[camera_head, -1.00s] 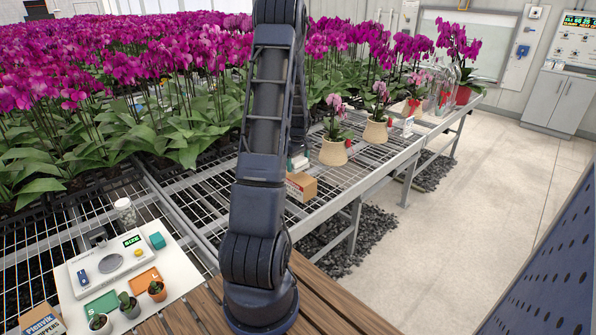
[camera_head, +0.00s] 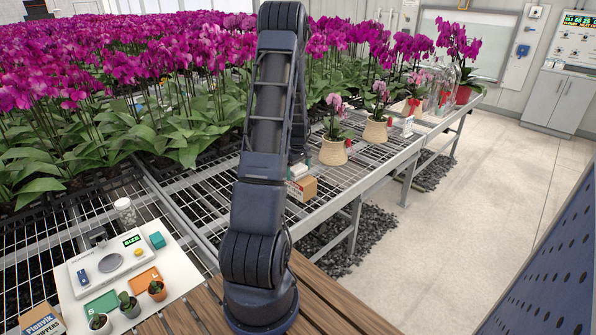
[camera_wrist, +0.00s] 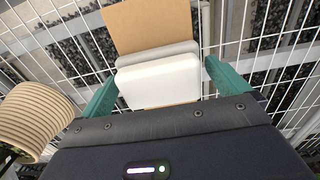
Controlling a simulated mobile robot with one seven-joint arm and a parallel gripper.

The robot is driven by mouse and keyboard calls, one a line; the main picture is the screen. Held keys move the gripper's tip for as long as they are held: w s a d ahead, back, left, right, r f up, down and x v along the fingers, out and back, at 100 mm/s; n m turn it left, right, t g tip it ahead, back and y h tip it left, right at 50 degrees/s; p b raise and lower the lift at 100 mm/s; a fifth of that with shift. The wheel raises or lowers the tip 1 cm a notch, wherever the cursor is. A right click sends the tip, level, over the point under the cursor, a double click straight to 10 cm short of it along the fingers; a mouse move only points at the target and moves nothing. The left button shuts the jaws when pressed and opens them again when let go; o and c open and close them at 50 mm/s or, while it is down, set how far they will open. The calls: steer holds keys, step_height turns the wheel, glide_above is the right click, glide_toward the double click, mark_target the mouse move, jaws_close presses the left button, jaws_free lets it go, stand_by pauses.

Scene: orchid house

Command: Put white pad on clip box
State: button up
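The white pad (camera_wrist: 160,82) is between the two teal fingertips of my gripper (camera_wrist: 161,78) in the wrist view. A tan cardboard box (camera_wrist: 148,24) lies below and beyond the pad. In the head view this box (camera_head: 304,188) stands on the mesh bench, with the white pad (camera_head: 298,169) at its top. I cannot tell if the pad touches the box or is just above it. My arm hides most of the gripper in the head view.
Potted orchids in woven pots (camera_head: 333,151) stand along the bench beyond the box; one pot (camera_wrist: 35,120) is close at left in the wrist view. A white board (camera_head: 180,268) with a scale, small pots and coloured mats lies at left. The floor at right is clear.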

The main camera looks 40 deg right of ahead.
mark_target(298, 167)
steer(key=shift+r, duration=0.1)
step_height(298, 167, up, 12)
steer(key=w+a+r+t, duration=0.1)
steer(key=a+r, duration=0.5)
steer(key=a, duration=0.4)
steer(key=w+a+r+h, duration=0.1)
steer(key=a+r, duration=0.5)
steer(key=a, duration=0.3)
steer(key=w+a+r+t, duration=0.1)
steer(key=a+r, duration=0.6)
steer(key=a, duration=0.3)
steer(key=s+a+r+t, duration=0.1)
steer(key=s+a+r, duration=0.1)
steer(key=s+a, duration=0.6)
steer(key=s+a+r+t+y, duration=0.1)
steer(key=s+a, duration=0.8)
steer(key=a, duration=0.4)
steer(key=shift+a+r+t, duration=0.3)
steer(key=shift+r, duration=0.1)
